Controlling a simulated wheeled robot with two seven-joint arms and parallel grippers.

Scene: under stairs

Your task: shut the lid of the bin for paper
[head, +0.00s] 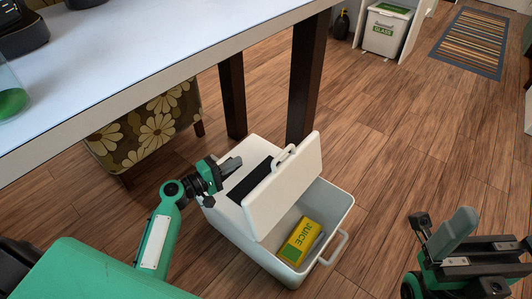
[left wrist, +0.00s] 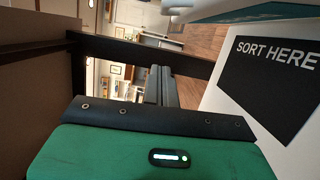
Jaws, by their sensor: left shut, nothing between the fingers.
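The near white bin (head: 245,238) stands on the floor beside the table leg, with its lid (head: 285,190) raised and leaning back from the opening. A handle (head: 283,157) is on the lid's upper edge. A yellow juice carton (head: 299,240) lies inside. My left gripper (head: 232,163) is shut and empty, behind the lid and near the bin's fixed top with a black panel (head: 248,181). In the left wrist view this panel (left wrist: 270,75) reads "SORT HERE". I see no paper label. My right gripper (head: 462,240) is at the lower right, its opening unclear.
A white table (head: 130,65) overhangs the left side, with dark legs (head: 306,85) close behind the bin. A flowered stool (head: 150,128) is under it. A bin labelled GLASS (head: 385,32) and a striped rug (head: 470,42) are farther back. Wooden floor right of the near bin is clear.

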